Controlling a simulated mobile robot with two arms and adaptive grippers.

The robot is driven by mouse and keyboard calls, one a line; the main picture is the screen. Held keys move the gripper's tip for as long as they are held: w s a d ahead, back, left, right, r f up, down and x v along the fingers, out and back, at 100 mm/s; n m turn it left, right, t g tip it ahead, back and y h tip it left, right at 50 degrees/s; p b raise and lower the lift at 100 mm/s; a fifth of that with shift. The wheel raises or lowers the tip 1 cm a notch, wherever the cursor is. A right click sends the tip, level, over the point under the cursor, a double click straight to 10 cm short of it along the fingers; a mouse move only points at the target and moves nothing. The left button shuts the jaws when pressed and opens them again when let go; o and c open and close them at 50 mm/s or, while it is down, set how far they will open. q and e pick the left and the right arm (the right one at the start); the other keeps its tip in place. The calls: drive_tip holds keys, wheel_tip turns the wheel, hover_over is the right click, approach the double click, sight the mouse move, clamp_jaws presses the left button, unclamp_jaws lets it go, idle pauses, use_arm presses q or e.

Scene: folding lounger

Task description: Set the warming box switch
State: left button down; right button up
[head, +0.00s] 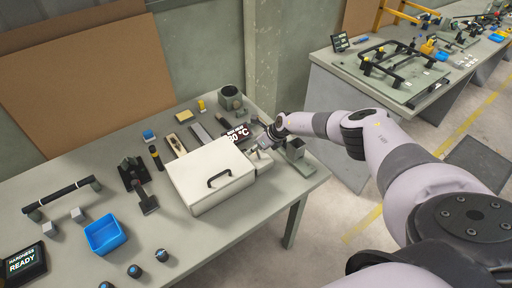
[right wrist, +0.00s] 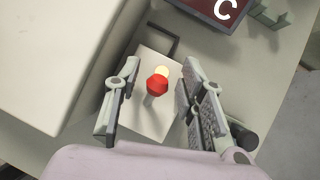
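The white warming box (head: 208,178) with a black handle sits on the workbench. It fills the left of the right wrist view (right wrist: 55,50). A red-tipped switch lever (right wrist: 157,85) stands on a pale plate (right wrist: 153,119) beside the box, with a small yellowish round spot right by the tip. My right gripper (head: 266,143) is at the box's right side. In the right wrist view its fingers (right wrist: 160,72) are apart on either side of the red tip, with gaps on both sides. The switch is not discernible in the head view. My left gripper is out of view.
A dark display (head: 238,136) showing a °C reading stands behind the gripper. A grey block holder (head: 297,155) is close to its right. A blue tray (head: 105,236) and several tools lie farther left. A second bench (head: 400,75) stands at the back right.

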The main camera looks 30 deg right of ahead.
drive_tip(key=shift+a, duration=0.1)
drive_tip(key=shift+s+r, duration=0.1)
drive_tip(key=shift+r, duration=0.05)
drive_tip(key=shift+r, duration=0.25)
drive_tip(key=v, duration=1.1)
drive_tip(key=shift+s, duration=0.2)
